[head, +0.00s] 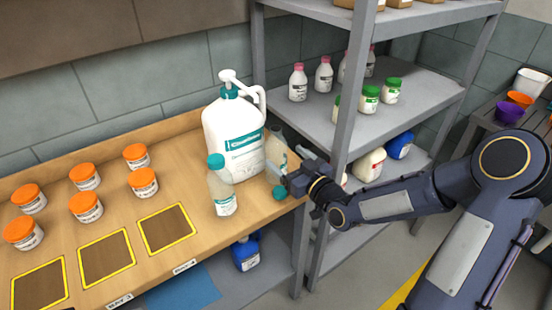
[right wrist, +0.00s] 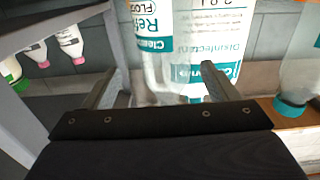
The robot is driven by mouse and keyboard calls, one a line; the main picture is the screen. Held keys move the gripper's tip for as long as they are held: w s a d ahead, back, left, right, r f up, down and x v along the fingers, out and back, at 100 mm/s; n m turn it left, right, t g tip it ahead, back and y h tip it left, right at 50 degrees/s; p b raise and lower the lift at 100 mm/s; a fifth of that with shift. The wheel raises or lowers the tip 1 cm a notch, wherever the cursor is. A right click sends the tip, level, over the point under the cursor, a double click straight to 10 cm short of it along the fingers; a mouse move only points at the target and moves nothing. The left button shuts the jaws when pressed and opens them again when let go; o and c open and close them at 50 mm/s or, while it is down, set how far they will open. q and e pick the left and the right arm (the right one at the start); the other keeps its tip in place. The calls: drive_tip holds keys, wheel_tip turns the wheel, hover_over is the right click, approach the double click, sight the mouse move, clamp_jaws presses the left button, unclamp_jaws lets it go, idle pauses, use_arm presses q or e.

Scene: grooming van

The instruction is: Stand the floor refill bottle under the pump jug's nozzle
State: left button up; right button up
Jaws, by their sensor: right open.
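The white pump jug (head: 234,140) with a teal label stands on the wooden counter, its pump nozzle (head: 226,75) on top. The floor refill bottle (head: 279,142), clear with a white and teal label, is right of the jug, partly hidden by my gripper. In the right wrist view its label (right wrist: 149,22) lies between my fingers, in front of the jug (right wrist: 208,45). My right gripper (head: 276,171) is open at this bottle; I cannot tell whether it touches. A similar teal-capped bottle (head: 221,187) stands in front of the jug, and also shows in the wrist view (right wrist: 298,75). My left gripper is out of view.
A round teal cap-like thing (head: 280,192) is just below my right gripper. Several orange-lidded jars (head: 143,183) and yellow-framed squares (head: 167,229) fill the counter's left. A grey shelf (head: 312,114) with bottles stands close on the right. A blue jug (head: 246,254) is below the counter.

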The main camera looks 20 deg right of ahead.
sight(276, 152)
drive_tip(key=x, duration=0.2)
drive_tip(key=p+x, duration=0.1)
drive_tip(key=x, duration=0.2)
drive_tip(key=shift+s+a+f, duration=0.15)
drive_tip(key=shift+a+f, duration=0.05)
drive_tip(key=shift+a, duration=0.15)
drive_tip(key=c, duration=1.1)
